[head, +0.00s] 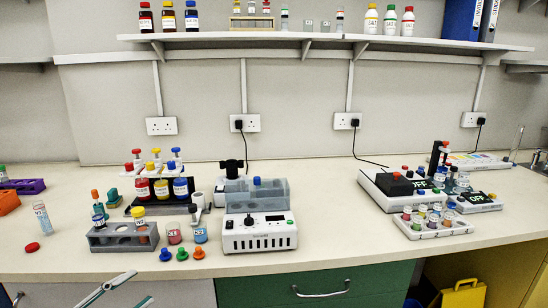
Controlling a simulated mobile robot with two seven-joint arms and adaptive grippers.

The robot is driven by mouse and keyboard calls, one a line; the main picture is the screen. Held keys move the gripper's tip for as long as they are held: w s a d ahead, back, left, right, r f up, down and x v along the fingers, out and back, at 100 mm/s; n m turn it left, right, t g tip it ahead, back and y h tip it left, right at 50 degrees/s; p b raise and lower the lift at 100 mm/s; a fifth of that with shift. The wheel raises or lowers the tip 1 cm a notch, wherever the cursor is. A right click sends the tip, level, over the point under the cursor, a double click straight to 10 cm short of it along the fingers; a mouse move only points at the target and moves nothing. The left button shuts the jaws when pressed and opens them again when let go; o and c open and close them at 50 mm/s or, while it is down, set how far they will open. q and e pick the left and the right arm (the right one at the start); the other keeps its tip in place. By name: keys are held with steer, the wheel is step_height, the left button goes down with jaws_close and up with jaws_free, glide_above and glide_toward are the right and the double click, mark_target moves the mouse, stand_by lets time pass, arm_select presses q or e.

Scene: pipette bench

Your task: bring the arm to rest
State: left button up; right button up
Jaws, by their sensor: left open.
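My left gripper (141,286) shows at the bottom edge, left of centre, in front of the bench. Its two slim grey fingers are spread apart with nothing between them, and the rest of it is cut off by the frame. It is low, in front of the white and green cabinet fronts, and apart from everything on the bench top (330,220). My right gripper does not show.
Near the front edge stand a grey tube rack (122,238), several coloured caps (182,254) and a white device (260,233). A vial tray (432,228) and black-topped device (394,185) stand at right. The bench's middle front is clear. A shelf (330,39) runs above.

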arm_select(q)
steer(key=s+d+f+n+y, duration=0.1)
steer(key=s+f+n+y, duration=0.2)
steer(key=f, duration=0.5)
steer(key=s+f+n+y, duration=0.2)
steer(key=f+n+y, duration=0.1)
steer(key=f+n, duration=0.4)
steer(key=s+d+f+n+g+y, duration=0.1)
steer(key=s+d+f+n+g, duration=0.1)
steer(key=s+d+f, duration=0.2)
steer(key=s+d+f+n+g+y+p, duration=0.1)
steer(key=s+d+f+n+g, duration=0.1)
steer(key=s+d+f, duration=0.3)
steer(key=s+f+g, duration=0.1)
steer(key=s+f, duration=0.3)
steer(key=f, duration=0.3)
steer(key=shift+d+f+n+y, duration=0.15)
steer(key=shift+f+n+y, duration=0.15)
steer(key=shift+f, duration=0.05)
